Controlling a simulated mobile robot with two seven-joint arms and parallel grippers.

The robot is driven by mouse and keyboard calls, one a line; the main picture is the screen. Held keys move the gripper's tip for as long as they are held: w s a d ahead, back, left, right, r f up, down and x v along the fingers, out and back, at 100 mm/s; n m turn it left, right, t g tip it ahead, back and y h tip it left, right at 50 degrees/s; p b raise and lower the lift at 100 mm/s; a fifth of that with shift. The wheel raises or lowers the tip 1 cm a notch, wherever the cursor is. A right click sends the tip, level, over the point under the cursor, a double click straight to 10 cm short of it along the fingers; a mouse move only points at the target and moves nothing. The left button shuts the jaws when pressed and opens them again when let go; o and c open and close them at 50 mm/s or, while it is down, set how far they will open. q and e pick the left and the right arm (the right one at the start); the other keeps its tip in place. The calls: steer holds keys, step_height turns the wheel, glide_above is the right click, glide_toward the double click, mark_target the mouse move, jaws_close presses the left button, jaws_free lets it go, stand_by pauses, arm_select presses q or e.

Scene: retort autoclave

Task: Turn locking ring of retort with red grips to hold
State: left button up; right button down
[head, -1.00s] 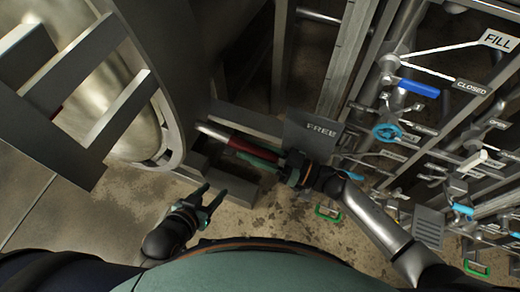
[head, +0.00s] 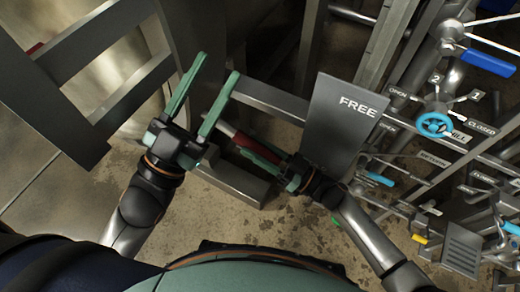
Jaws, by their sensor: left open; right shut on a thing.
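The retort's grey locking ring (head: 205,30) is at the upper left, partly hidden behind my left gripper and the bars. A red grip (head: 228,133) sticks out low beside the ring. My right gripper (head: 256,148) is shut on this red grip, its green fingers lying along it and hiding part of it. My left gripper (head: 213,68) is open and empty, with its long green fingers pointing up in front of the ring's lower edge, to the left of the held grip. A small red piece (head: 34,48) shows behind the bars at the far left.
Grey bars (head: 100,45) cross the upper left in front of the vessel. A plate marked FREE (head: 345,108) stands just right of my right gripper. Pipes, tags and a blue valve wheel (head: 434,125) crowd the right. Stained floor (head: 230,222) is clear below.

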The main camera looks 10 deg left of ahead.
steer(key=shift+a+f+b, duration=0.2)
steer(key=shift+f+b, duration=0.35)
steer(key=shift+f, duration=0.35)
arm_select(q)
steer(key=s+r+m+h, duration=0.3)
steer(key=h, duration=0.1)
steer(key=shift+s+d+r, duration=0.15)
steer(key=shift+s+d, duration=0.15)
steer(key=shift+s, duration=0.05)
arm_select(e)
steer(key=shift+s, duration=0.1)
steer(key=c, duration=0.8)
jaws_free()
steer(key=shift+a+f, duration=0.1)
steer(key=shift+c, duration=0.2)
steer(key=shift+o, duration=1.6)
steer(key=shift+r, duration=0.2)
arm_select(q)
steer(key=shift+w+a, duration=0.15)
steer(key=shift+w, duration=0.05)
arm_select(e)
steer(key=shift+w, duration=0.2)
arm_select(q)
steer(key=shift+r+p, duration=0.6)
steer(key=shift+p, duration=0.2)
arm_select(e)
steer(key=v, duration=1.2)
steer(key=shift+d+f, duration=0.2)
steer(key=shift+d, duration=0.05)
